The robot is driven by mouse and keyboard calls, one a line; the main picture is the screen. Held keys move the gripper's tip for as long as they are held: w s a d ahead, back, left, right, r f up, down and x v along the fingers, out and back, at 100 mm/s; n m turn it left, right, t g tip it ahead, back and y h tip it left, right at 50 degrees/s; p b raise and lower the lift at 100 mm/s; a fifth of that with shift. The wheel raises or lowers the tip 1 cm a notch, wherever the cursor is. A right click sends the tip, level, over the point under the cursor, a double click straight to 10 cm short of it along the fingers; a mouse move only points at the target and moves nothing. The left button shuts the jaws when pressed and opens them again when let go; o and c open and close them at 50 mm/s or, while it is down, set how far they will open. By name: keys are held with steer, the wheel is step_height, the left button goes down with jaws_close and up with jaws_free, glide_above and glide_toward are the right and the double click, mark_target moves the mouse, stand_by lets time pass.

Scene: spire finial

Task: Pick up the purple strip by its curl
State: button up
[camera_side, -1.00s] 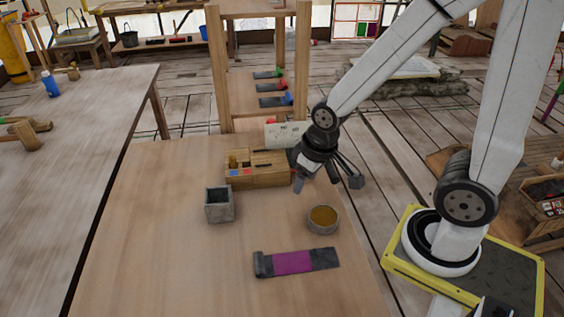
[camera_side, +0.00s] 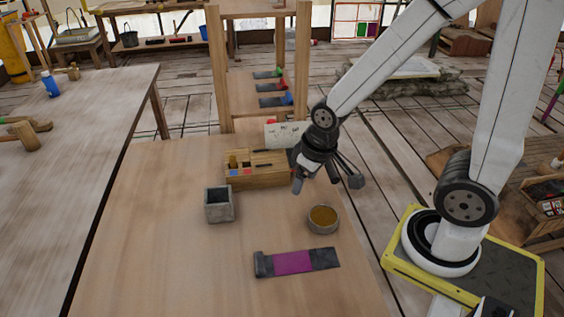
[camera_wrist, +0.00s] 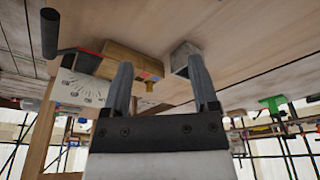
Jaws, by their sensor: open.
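The purple strip (camera_side: 293,262) lies flat on the wooden table in the side view, grey at both ends with a purple middle. Its curl (camera_side: 262,265) is the dark rolled end at the left. My gripper (camera_side: 322,185) is open and empty in the side view, above the table's far right part, well behind the strip and apart from it. In the wrist view its two fingers (camera_wrist: 163,98) stand apart with nothing between them. The strip does not show in the wrist view.
A round bowl of amber contents (camera_side: 323,218) stands between my gripper and the strip. A grey square pot (camera_side: 219,204) stands to its left. A wooden box with tools (camera_side: 256,178) and a white card (camera_side: 286,134) are behind. The table left of the strip is clear.

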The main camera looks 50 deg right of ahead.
steer(key=shift+a, duration=0.1)
steer(key=m+g, duration=0.2)
steer(key=m, duration=0.6)
glide_toward(259, 265)
steer(key=shift+w+d+f, duration=0.25)
steer(key=shift+d+f, duration=0.15)
steer(key=shift+a+f+m+g, duration=0.3)
steer(key=shift+a+f+m, duration=0.1)
steer(key=shift+m, duration=0.2)
steer(key=shift+f, duration=0.1)
steer(key=shift+f, duration=1.2)
